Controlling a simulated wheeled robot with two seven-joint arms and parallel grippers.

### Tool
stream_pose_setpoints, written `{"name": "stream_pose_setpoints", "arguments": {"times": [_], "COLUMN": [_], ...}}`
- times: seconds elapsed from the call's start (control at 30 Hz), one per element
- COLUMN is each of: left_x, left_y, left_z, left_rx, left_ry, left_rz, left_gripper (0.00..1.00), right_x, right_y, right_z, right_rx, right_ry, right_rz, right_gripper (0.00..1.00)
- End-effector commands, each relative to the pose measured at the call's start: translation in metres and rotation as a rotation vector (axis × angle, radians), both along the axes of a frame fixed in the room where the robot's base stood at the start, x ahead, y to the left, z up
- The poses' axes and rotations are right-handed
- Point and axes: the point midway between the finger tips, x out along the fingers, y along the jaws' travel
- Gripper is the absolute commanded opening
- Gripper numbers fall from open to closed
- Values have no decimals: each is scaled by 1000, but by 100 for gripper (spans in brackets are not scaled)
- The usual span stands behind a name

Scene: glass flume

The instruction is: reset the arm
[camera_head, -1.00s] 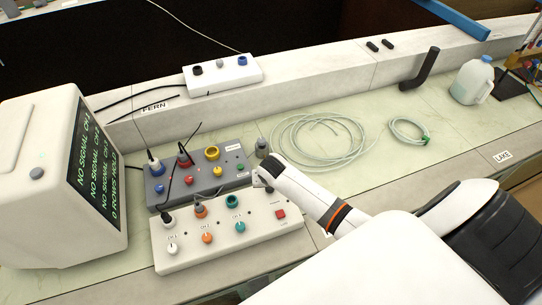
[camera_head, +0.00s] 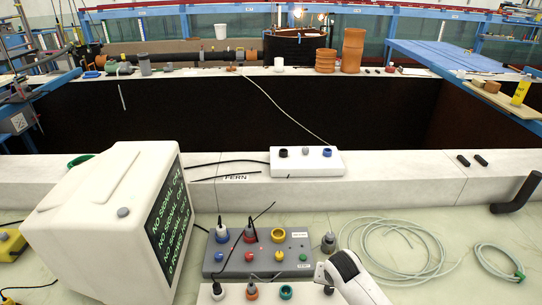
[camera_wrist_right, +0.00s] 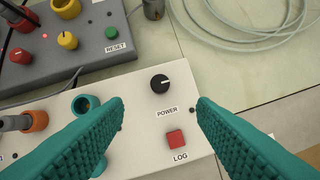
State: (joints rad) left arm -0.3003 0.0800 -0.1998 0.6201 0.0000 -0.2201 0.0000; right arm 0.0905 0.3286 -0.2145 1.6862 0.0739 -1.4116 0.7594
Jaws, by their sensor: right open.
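My right arm comes in from the lower right of the head view. Its gripper (camera_head: 324,277) is over the right end of the white control box (camera_head: 235,299). The right wrist view shows two teal fingers of my right gripper (camera_wrist_right: 160,105), spread apart with nothing between them. They are above the white control box, which also shows there (camera_wrist_right: 130,75). A black POWER knob (camera_wrist_right: 160,84) and a red LOG button (camera_wrist_right: 176,138) show in the gap between the fingers. Contact with the box cannot be told. My left gripper is not in view.
A grey control box (camera_head: 262,262) with coloured knobs and plugs is behind the white one. A monitor (camera_head: 110,225) reading NO SIGNAL stands at left. Coiled clear tubing (camera_head: 395,250) lies at right. A white socket box (camera_head: 305,162) sits on the ledge.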

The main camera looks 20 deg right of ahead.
Motion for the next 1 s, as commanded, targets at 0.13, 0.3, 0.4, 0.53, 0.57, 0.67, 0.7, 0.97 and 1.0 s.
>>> {"name": "stream_pose_setpoints", "arguments": {"times": [0.13,0.3,0.4,0.53,0.57,0.67,0.7,0.97,1.0], "left_x": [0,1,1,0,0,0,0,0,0], "left_y": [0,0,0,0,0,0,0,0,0], "left_z": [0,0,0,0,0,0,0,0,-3], "left_rx": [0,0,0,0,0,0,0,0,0], "left_ry": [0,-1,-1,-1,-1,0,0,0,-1], "left_rz": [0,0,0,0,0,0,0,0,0], "left_gripper": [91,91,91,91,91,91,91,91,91], "right_x": [-19,-84,-119,-152,-159,-179,-186,-224,-223], "right_y": [13,52,66,77,79,83,85,89,89], "right_z": [-2,7,18,33,36,47,52,78,69], "right_rx": [4,11,8,4,3,-1,-4,-18,-20], "right_ry": [16,52,66,76,77,83,83,91,95], "right_rz": [61,272,377,476,495,553,573,676,682], "right_gripper": [52,52,52,52,52,52,52,52,52]}}
